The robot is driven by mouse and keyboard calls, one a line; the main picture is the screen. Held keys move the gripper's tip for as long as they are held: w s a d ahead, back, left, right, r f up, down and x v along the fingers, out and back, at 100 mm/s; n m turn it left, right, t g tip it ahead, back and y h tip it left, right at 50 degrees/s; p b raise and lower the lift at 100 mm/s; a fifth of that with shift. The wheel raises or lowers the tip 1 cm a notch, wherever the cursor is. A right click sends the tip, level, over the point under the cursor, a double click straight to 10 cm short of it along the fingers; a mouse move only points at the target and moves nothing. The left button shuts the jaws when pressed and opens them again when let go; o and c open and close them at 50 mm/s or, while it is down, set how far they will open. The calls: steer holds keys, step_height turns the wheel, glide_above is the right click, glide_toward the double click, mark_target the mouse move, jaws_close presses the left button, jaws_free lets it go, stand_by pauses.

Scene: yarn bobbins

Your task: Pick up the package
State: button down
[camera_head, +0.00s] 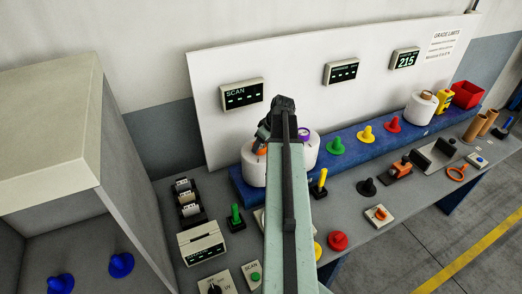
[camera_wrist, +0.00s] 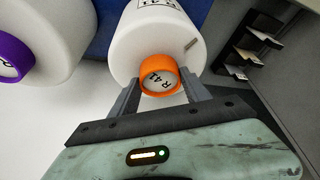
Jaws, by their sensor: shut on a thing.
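No object is marked as a package; a white yarn bobbin with an orange core end (camera_wrist: 158,70) is between my fingers. In the head view the white bobbin (camera_head: 251,171) is at the left end of the blue board, partly hidden by my gripper (camera_head: 264,134) and arm. I cannot tell whether it rests on the board or is slightly raised. A second white bobbin with a purple core (camera_wrist: 30,45) is close beside it.
The blue board (camera_head: 350,150) also carries green, yellow and red cones (camera_head: 394,124) and another white bobbin (camera_head: 421,107). A white panel (camera_head: 300,75) stands behind. A green-handled tool (camera_head: 236,217) and a small rack (camera_head: 187,197) are on the bench at left.

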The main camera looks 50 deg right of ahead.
step_height(320, 180, up, 10)
steer(key=p, duration=0.9)
steer(key=shift+f, duration=0.2)
